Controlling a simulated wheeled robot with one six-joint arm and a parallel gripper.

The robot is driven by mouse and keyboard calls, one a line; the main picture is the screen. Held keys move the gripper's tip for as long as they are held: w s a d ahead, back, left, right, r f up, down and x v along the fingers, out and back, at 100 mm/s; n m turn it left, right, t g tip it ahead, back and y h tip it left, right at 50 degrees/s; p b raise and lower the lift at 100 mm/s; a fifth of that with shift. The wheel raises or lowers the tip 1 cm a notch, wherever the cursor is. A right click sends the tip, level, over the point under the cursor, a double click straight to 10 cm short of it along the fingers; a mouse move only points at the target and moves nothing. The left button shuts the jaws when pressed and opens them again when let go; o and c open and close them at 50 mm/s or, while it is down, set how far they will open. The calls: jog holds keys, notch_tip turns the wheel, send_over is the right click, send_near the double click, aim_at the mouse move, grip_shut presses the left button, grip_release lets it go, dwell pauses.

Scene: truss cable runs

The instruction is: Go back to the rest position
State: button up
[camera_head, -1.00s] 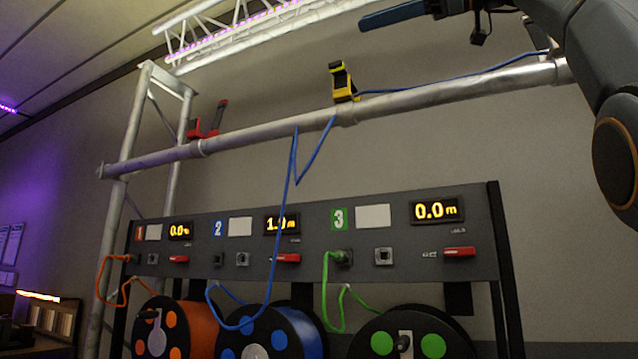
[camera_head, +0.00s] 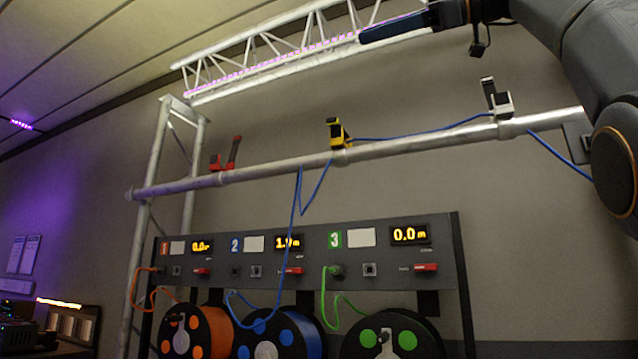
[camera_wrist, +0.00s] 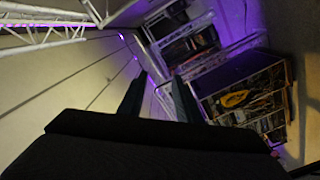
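My gripper (camera_wrist: 158,82) shows in the wrist view with its two dark fingers apart and nothing between them. In the head view one blue finger (camera_head: 395,28) is at the top right, near the white truss and above the pipe. It touches nothing that I can see. My arm runs down the right edge. The blue cable (camera_head: 420,132) rises from the panel, hangs over the pipe, passes the yellow clamp (camera_head: 337,134) and the white clamp (camera_head: 499,100), then drops at the right behind my arm.
A horizontal metal pipe (camera_head: 260,173) crosses the view and carries a red clamp (camera_head: 227,155) at left. Below stands a dark panel (camera_head: 320,262) with orange, blue and green reels (camera_head: 390,338). A white truss (camera_head: 290,60) is above. The wrist view shows shelves (camera_wrist: 240,95) at right.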

jog(key=w+d+f+m+t+h+p, duration=0.1)
jog(key=w+d+f+m+t+h, duration=0.15)
jog(key=w+f+m, duration=0.6)
jog(key=w+d+f+m+t+h+p, duration=0.1)
jog(key=w+d+f+m+h+p, duration=0.3)
jog(key=w, duration=0.7)
jog(key=w+f+m+g+h, duration=0.1)
jog(key=w+f+m, duration=0.25)
jog(key=f, duration=1.05)
jog(key=w+f+m+g+h, duration=0.2)
jog(key=f+m, duration=0.2)
jog(key=f, duration=1)
jog(key=s+f+m+g+h+p, duration=0.1)
jog(key=s+f, duration=0.3)
jog(key=f, duration=0.5)
jog(key=s+f+m+g+h+p, duration=0.15)
jog(key=s+f, duration=0.25)
jog(key=f, duration=0.5)
jog(key=s+f+m+g+h, duration=0.15)
jog(key=s+f, duration=0.25)
jog(key=f, duration=0.4)
jog(key=s+f+g+h+p, duration=0.1)
jog(key=s+f+g, duration=0.1)
jog(key=s+f, duration=0.7)
jog(key=s+d+f+g+h+p, duration=0.1)
jog(key=s+f+g+h, duration=0.1)
jog(key=s+f, duration=0.6)
jog(key=s, duration=0.6)
jog(key=shift+d+f+n, duration=0.2)
jog(key=shift+f+n, duration=0.2)
